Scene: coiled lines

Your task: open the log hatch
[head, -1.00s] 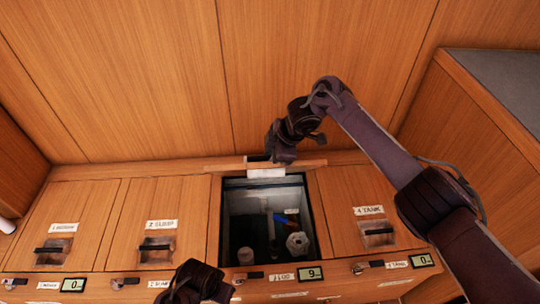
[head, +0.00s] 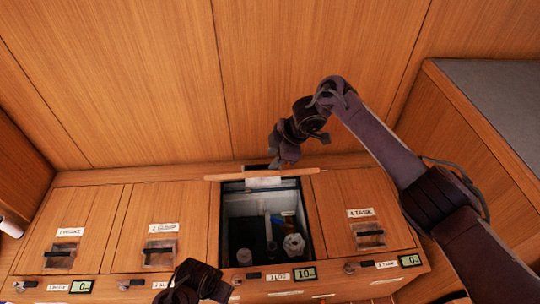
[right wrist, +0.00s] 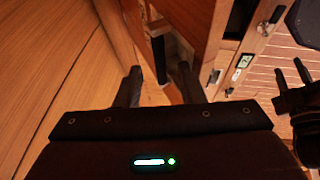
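The log hatch is the third one along, over the front label "3 LOG". Its wooden lid (head: 225,177) stands raised, seen nearly edge-on, with a white label below the edge. The opening (head: 265,222) is uncovered. My right gripper (head: 278,160) is at the raised lid's top edge. In the right wrist view its two fingers (right wrist: 158,80) are apart, with the dark handle bar (right wrist: 160,58) of the lid between them and gaps showing. My left gripper (head: 195,285) is low at the front of the cabinet; its two prongs (right wrist: 292,75) look apart in the right wrist view.
Inside the opening are a white capped fitting (head: 293,245), a blue piece and a pipe. Shut hatches with dark handles stand either side, such as the tank hatch (head: 365,215). A display (head: 303,273) reads 10. A grey-topped cabinet (head: 500,95) is at the right.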

